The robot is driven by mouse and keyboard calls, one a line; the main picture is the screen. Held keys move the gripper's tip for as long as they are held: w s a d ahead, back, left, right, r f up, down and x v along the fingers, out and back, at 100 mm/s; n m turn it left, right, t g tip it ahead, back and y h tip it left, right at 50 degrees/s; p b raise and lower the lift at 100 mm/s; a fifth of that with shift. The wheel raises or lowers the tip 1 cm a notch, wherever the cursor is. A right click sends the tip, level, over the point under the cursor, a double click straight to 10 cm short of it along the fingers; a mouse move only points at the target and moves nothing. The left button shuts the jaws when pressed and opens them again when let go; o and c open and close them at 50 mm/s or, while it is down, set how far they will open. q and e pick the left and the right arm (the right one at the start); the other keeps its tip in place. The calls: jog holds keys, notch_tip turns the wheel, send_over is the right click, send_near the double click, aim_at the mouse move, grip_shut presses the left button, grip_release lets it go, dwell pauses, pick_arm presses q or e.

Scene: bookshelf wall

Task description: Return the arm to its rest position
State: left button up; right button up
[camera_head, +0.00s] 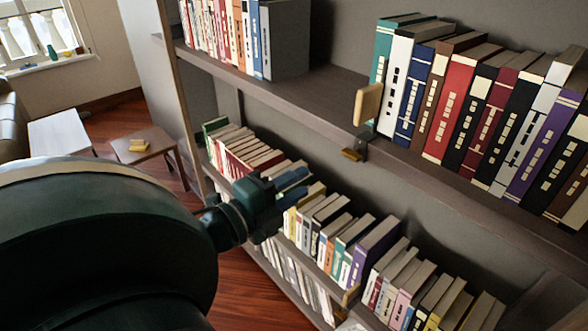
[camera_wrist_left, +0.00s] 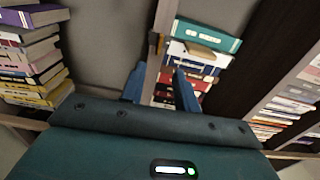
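My left arm (camera_head: 100,240) comes in from the left as a large dark shape in the head view. My left gripper (camera_head: 297,183) is in front of the bookshelf, near the row of books on the lower shelf. In the left wrist view, its two blue fingers (camera_wrist_left: 160,86) are apart with nothing between them. Past the fingers, a shelf board and books show. Whether the fingers touch any book I cannot tell. My right gripper is not in view.
The upper shelf (camera_head: 330,105) holds book rows with a free gap in the middle. The lower shelf holds many books (camera_head: 370,240). A wooden block (camera_head: 367,103) stands at the upper shelf's edge. A small table (camera_head: 143,147) and a white surface (camera_head: 60,133) stand at left.

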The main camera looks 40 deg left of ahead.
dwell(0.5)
pick_arm(q)
notch_tip(320, 180, down, 8)
jog(key=n+g+y, duration=0.2)
jog(key=n, duration=0.3)
jog(key=s+d+f+n+g+h, duration=0.2)
jog(key=d+f+n, duration=0.3)
jog(key=d+f, duration=0.3)
jog(key=s+d+f+n+g+h+p, duration=0.1)
jog(key=s+d+f+n+g, duration=0.2)
jog(key=d+f, duration=0.6)
jog(key=n, duration=0.2)
jog(key=shift+d+f+n+h, duration=0.25)
jog(key=shift+f+n+h, duration=0.15)
